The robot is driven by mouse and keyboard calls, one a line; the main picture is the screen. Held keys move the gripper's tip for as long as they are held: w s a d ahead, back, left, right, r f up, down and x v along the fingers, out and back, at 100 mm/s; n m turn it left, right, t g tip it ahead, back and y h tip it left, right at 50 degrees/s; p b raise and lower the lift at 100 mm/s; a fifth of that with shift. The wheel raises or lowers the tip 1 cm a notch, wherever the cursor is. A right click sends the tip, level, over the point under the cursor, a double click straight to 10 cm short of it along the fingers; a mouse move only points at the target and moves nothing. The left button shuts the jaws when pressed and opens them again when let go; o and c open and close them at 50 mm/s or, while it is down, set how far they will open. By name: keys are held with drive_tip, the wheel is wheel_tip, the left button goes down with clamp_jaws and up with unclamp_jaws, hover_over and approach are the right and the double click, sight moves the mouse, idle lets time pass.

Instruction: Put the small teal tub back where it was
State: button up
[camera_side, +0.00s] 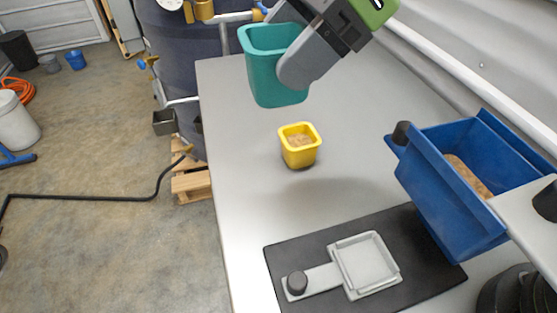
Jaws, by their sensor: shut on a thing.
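The small teal tub (262,72) is up in the air over the far part of the grey bench, apart from the bench top. It looks close to upright, with its open top facing up. My gripper (291,75) comes in from the upper right and is shut on the tub's right side. The near finger covers part of that wall. The tub's contents cannot be seen well from this angle.
A small yellow tub (300,154) with brown grains stands on the bench (235,165). A blue hopper (440,180) holding brown substrate is at right. A grey square tray (366,264) with a knobbed slide sits on a black mat (330,238). The bench's left side is clear.

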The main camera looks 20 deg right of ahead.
wheel_tip(320, 180, down, 23)
drive_tip(key=shift+f, duration=0.2)
idle(0.3)
drive_tip(key=shift+f, duration=0.15)
drive_tip(key=o, duration=0.9)
drive_tip(key=shift+c, duration=0.2)
drive_tip(key=shift+d+r, duration=0.1)
drive_tip(key=shift+r, duration=0.15)
drive_tip(key=v, duration=0.7)
drive_tip(key=shift+d+r, duration=0.1)
